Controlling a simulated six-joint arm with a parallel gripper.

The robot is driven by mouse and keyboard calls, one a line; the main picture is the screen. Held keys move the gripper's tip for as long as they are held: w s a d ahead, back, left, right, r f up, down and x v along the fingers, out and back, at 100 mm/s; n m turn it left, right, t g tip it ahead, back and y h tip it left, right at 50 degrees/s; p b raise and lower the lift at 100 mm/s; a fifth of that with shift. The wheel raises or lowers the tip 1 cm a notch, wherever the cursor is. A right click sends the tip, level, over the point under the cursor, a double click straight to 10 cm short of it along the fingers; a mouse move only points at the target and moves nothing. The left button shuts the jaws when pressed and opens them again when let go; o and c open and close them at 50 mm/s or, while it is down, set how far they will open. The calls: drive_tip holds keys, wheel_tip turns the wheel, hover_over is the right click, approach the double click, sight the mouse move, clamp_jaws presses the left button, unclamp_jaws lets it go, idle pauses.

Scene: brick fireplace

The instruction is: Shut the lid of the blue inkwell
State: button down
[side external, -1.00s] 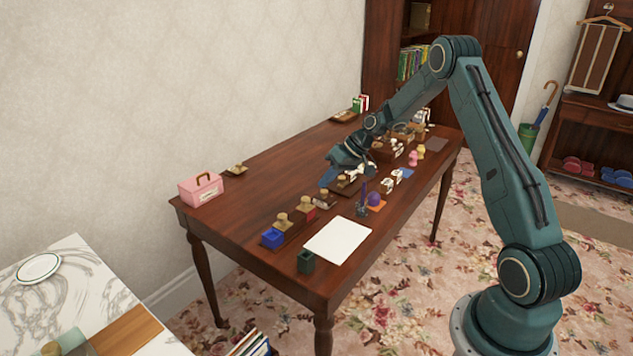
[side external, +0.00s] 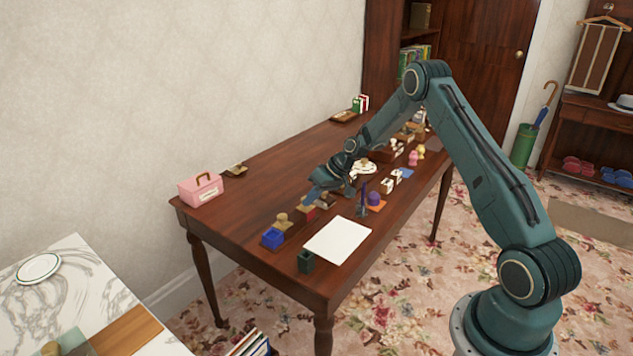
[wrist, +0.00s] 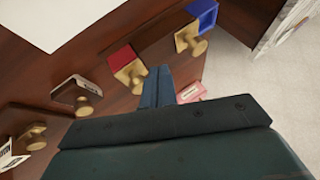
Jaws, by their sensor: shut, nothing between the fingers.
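The blue inkwell (side external: 272,238) stands near the left end of the dark wooden table. Its box looks open at the top, and its brass-coloured lid (side external: 282,220) with a round knob is swung back on the far side. In the wrist view the blue inkwell (wrist: 204,13) is at the top, with its knobbed lid (wrist: 190,40) below it. My gripper (side external: 310,197) is shut and empty. It is just above or beside the red inkwell (side external: 306,213), apart from the blue one. In the wrist view my fingertips (wrist: 157,75) are beside the red inkwell's brass lid (wrist: 132,75).
The red inkwell is the blue one's close neighbour. More brass-knobbed pieces follow along the row. A pink box (side external: 201,190) stands at the back left. The tabletop between it and the row is clear.

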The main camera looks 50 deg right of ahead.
sight(284, 230)
drive_tip(key=a, duration=0.1)
drive_tip(key=w+a+f, duration=0.1)
drive_tip(key=a, duration=0.1)
drive_tip(key=shift+w+a+f, duration=0.2)
drive_tip(key=shift+w+f, duration=0.15)
drive_tip(key=shift+w, duration=0.05)
drive_tip(key=shift+w+a, duration=0.2)
drive_tip(key=shift+a, duration=0.45)
drive_tip(key=shift+a, duration=2.7)
drive_tip(key=shift+d, duration=0.1)
drive_tip(key=shift+s+d, duration=0.25)
drive_tip(key=shift+d, duration=0.4)
drive_tip(key=d, duration=0.2)
drive_tip(key=s+d, duration=0.1)
drive_tip(key=shift+d+r, duration=0.15)
drive_tip(key=shift+r, duration=0.15)
drive_tip(key=v, duration=0.9)
drive_tip(key=shift+r, duration=0.15)
